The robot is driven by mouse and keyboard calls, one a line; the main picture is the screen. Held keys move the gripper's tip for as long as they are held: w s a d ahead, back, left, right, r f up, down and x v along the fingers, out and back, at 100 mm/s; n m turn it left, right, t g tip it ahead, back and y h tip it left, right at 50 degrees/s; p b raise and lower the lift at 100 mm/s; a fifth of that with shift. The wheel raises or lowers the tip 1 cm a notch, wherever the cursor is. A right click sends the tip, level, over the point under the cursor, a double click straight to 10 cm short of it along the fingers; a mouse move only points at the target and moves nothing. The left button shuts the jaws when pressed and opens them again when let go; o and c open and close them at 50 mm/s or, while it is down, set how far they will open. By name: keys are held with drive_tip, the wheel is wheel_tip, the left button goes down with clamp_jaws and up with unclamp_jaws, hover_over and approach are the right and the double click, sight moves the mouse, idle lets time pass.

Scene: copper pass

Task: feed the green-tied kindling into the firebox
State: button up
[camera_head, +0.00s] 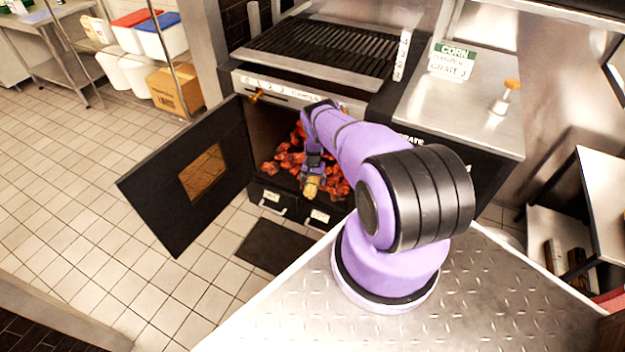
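The firebox (265,135) stands open below the grill, with red coals (285,160) spread on its floor. My gripper (313,177) is at the firebox mouth, in front of the coals. It appears shut on a short tan wooden bundle (311,188), whose end points toward the camera. The bundle looks like kindling; its tie colour cannot be made out. My arm hides the right part of the firebox opening.
The black firebox door (165,205) is swung out to the left. A ribbed grill (320,50) and a steel counter with a CORN sign (455,60) are above. Dark wooden pieces (577,262) lie on the right shelf.

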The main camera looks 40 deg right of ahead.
drive_tip(key=shift+a, duration=0.1)
drive_tip(key=s+a+r, duration=0.2)
drive_tip(key=s+a, duration=0.6)
drive_tip(key=a, duration=0.4)
drive_tip(key=s+a+r, duration=0.2)
drive_tip(key=s+a, duration=0.7)
drive_tip(key=a, duration=0.4)
drive_tip(key=shift+s+r, duration=0.15)
drive_tip(key=shift+r, duration=0.2)
